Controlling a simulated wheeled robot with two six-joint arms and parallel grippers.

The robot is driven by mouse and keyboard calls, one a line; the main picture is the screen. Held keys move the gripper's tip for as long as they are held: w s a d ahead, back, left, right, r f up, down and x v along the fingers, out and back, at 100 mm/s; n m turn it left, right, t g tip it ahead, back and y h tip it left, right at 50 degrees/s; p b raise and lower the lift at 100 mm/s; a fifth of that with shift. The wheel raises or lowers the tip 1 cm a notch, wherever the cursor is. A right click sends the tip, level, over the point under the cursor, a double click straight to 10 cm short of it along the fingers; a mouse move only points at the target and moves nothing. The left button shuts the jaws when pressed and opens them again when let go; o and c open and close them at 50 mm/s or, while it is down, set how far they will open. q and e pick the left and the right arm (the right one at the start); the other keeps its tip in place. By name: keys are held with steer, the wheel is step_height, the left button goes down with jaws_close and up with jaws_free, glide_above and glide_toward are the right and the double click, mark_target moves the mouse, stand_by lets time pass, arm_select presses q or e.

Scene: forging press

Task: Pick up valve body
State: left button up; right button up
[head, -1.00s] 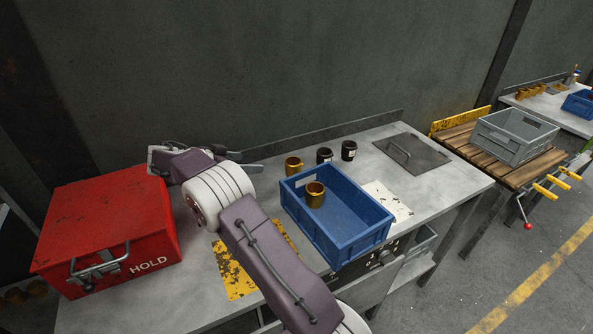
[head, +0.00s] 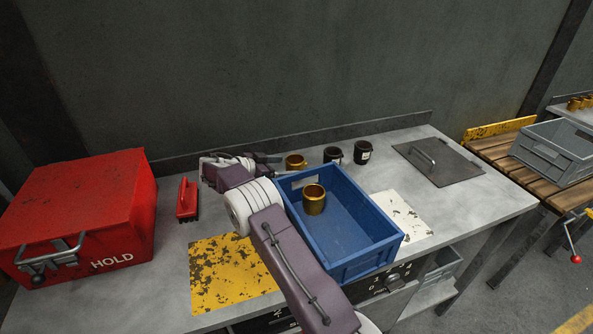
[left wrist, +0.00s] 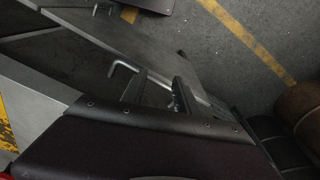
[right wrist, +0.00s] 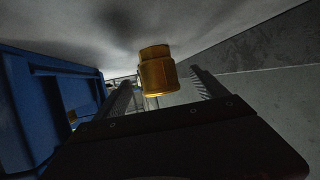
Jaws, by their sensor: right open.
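A brass valve body (head: 296,161) stands upright on the bench behind the blue crate. Another brass valve body (head: 314,199) stands inside the crate. My right gripper (head: 270,160) is just left of the one on the bench, pointing at it. In the right wrist view this brass body (right wrist: 157,72) shows ahead, between the open fingers (right wrist: 163,88); I cannot tell whether they touch it. My left gripper is outside the head view. Its fingers (left wrist: 160,80) show apart and empty in the left wrist view, over the floor and bench edge.
The blue crate (head: 376,254) is close beside my right arm. Two dark cups (head: 333,155) (head: 362,152) stand right of the brass body. A red HOLD box (head: 85,210) and red brush (head: 187,198) are at left. A flat handled plate (head: 438,163) lies at right.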

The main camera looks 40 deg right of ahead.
mark_target(301, 156)
steer(key=x, duration=0.4)
steer(key=shift+s+d+r, duration=0.1)
steer(key=shift+s+d, duration=0.1)
steer(key=shift+d, duration=0.35)
steer(key=shift+a, duration=0.15)
steer(key=c, duration=0.7)
jaws_close()
step_height(301, 156, up, 4)
steer(key=shift+w+f, duration=0.1)
steer(key=shift+f, duration=0.1)
steer(key=s+d+r+b, duration=0.1)
steer(key=s+d+r, duration=0.6)
steer(key=d, duration=0.2)
steer(key=shift+d+r, duration=0.2)
steer(key=shift+d, duration=0.05)
